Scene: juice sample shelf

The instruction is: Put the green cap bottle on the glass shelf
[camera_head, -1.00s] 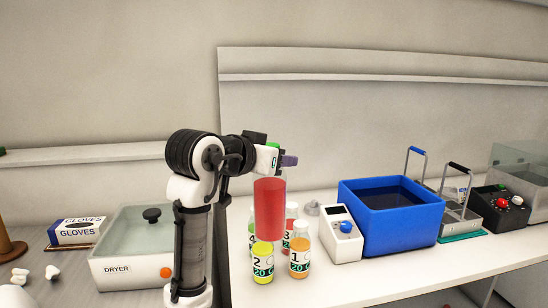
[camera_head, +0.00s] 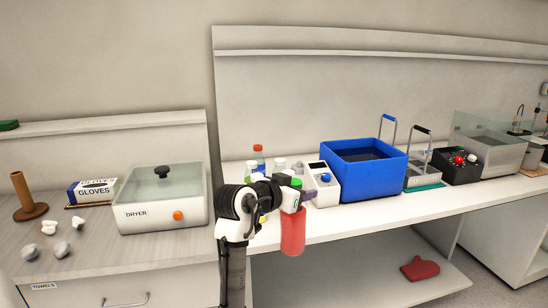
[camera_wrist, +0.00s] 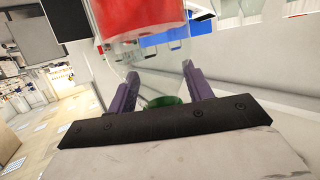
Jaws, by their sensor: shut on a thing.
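The green cap bottle (camera_head: 293,232), with red contents, hangs upright in my gripper (camera_head: 291,192). Its green cap is between the fingers, and its body is in front of the white bench's front edge. In the wrist view, the purple fingers (camera_wrist: 162,95) are shut on the bottle's neck; the green cap (camera_wrist: 162,101) shows between them and the red body (camera_wrist: 140,18) extends beyond. I cannot make out a glass shelf in either view.
A glass-lidded dryer (camera_head: 160,200) stands left. The lower shelf (camera_head: 350,276) holds a red mitt (camera_head: 420,268); much of it is clear.

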